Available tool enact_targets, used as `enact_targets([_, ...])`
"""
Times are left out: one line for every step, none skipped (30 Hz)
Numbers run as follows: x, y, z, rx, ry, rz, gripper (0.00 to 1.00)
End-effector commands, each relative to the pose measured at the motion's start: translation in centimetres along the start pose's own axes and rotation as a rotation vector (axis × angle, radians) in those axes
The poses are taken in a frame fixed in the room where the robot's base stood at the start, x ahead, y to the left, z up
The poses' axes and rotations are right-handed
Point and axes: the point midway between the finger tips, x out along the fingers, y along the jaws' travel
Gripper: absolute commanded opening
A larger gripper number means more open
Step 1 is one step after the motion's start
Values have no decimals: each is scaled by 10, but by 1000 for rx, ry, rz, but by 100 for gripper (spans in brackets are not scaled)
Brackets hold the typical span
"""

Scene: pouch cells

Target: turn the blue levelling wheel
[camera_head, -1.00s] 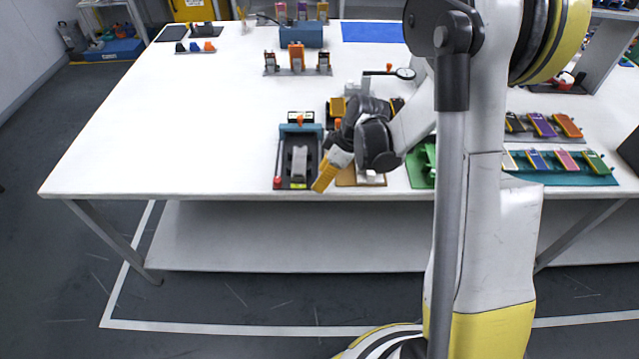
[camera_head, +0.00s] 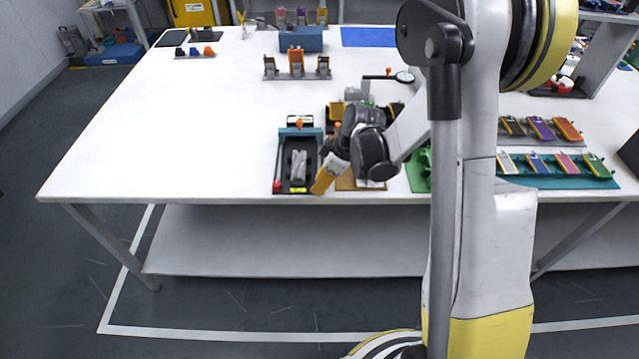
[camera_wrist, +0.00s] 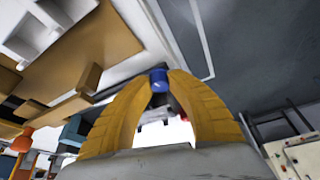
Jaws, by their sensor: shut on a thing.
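The blue levelling wheel (camera_wrist: 158,80) shows in the wrist view between the tips of my gripper's yellow fingers. My gripper (camera_wrist: 160,76) is shut on the wheel, with both fingertips at its sides. In the head view my gripper (camera_head: 322,182) is low near the table's front edge, by the right front corner of a black fixture (camera_head: 283,172) with a teal block at its back. The wheel is hidden from the head view by my gripper.
A brown board (camera_head: 346,183) lies just right of my gripper, with a green holder (camera_head: 418,172) beyond it. A teal rack (camera_head: 570,182) with several pouch cells stands at the right. The table (camera_head: 170,150) is clear on the left.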

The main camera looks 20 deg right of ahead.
Motion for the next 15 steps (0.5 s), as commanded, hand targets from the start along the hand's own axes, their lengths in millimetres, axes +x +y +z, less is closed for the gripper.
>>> enact_targets([0,0,0,16,0,7,0])
enact_targets([0,-1,0,30,0,12,0])
enact_targets([1,0,0,50,0,21,0])
enact_targets([1,0,0,66,0,29,0])
enact_targets([1,-1,0,85,1,36,0])
enact_targets([1,-1,0,112,1,46,0])
enact_targets([1,-1,0,133,1,56,0])
enact_targets([1,-1,0,155,1,65,0])
enact_targets([1,-1,0,187,0,78,0])
enact_targets([1,-1,0,211,1,88,0])
enact_targets([1,-1,0,236,2,98,0])
enact_targets([1,-1,0,269,1,112,0])
enact_targets([1,-1,0,293,1,122,0])
enact_targets([1,-1,0,318,1,132,0])
enact_targets([1,-2,0,349,1,145,0])
